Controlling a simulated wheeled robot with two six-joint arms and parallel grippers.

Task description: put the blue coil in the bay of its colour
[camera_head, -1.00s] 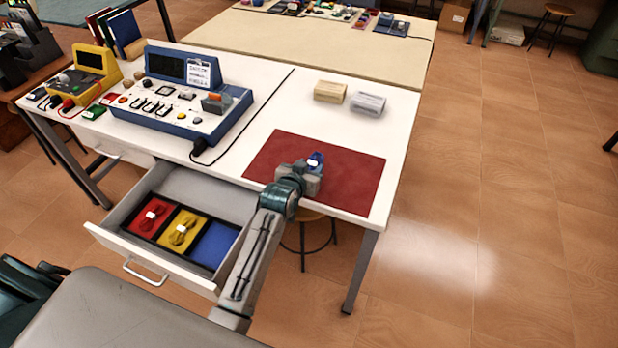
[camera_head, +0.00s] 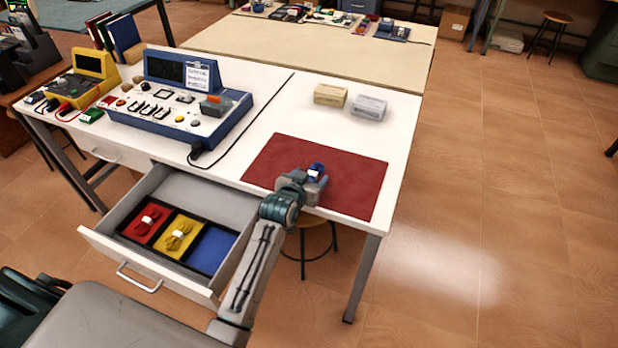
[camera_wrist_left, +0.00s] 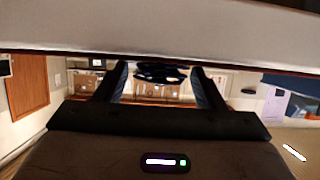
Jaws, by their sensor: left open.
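The blue coil (camera_head: 316,169), with a white band, is at the front part of the red mat (camera_head: 345,178) on the white table. My left gripper (camera_head: 313,177) is open around the coil from the table's front side. In the left wrist view the coil (camera_wrist_left: 160,73) shows dark between the two spread fingers; I cannot tell whether they touch it. The open drawer (camera_head: 172,278) holds a divided tray: a red bay with a red coil (camera_head: 148,219), a yellow bay with a yellow coil (camera_head: 179,236), and an empty blue bay (camera_head: 211,248). My right gripper is not in view.
A blue console (camera_head: 180,108) and a yellow meter (camera_head: 92,75) stand on the table's left part. Two small boxes, one tan (camera_head: 330,95) and one grey (camera_head: 368,107), stand behind the mat. A stool (camera_head: 308,240) is under the table.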

